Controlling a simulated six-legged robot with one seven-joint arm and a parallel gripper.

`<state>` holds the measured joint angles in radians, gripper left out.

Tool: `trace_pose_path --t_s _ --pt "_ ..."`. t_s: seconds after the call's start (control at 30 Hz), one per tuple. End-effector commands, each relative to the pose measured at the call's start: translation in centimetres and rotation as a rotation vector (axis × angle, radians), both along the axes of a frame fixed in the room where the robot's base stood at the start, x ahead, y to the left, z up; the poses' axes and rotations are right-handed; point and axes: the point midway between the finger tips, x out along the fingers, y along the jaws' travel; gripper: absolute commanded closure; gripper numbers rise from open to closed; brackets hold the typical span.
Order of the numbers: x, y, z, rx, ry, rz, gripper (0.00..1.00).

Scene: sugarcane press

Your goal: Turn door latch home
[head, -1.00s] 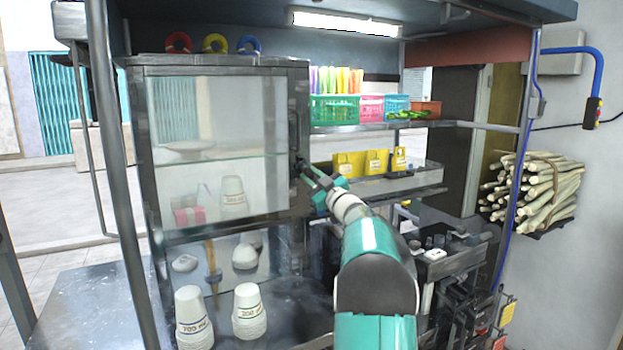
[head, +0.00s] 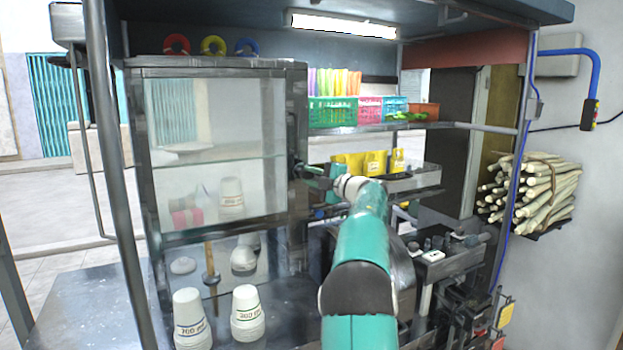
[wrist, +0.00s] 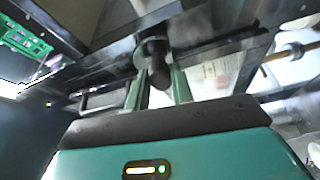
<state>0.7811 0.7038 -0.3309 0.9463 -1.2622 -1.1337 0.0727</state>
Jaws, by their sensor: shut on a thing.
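The glass-fronted cabinet door (head: 215,120) stands at the left in the head view, and it looks closed. Its dark latch (wrist: 153,50) sits on the right edge of the door frame. My gripper (wrist: 158,82) reaches the latch from the right and is shut on it, with one finger on each side of the dark knob. In the head view my gripper (head: 306,170) covers most of the latch, so its exact angle is hard to tell.
Paper cups (head: 247,314) stand on the counter below the cabinet. A green basket (head: 333,112) and yellow packets (head: 375,163) sit on shelves to the right. A cane bundle (head: 535,190) hangs on the right wall. A steel post (head: 118,180) stands at the left.

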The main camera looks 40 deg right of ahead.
Motion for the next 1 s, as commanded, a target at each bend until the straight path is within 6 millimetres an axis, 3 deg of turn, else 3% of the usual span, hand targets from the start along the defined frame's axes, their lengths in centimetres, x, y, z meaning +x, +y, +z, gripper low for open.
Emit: trace_pose_path --t_s 0.33,0.87,0.9,1.0 --pt "0.03 0.01 0.05 -0.152 0.049 0.001 0.99" --pt "-0.01 -0.02 0.06 -0.18 0.059 0.001 0.99" --pt "-0.01 -0.02 0.06 -0.18 0.059 0.001 0.75" --pt "-0.01 -0.02 0.08 -0.18 0.058 0.0 0.55"
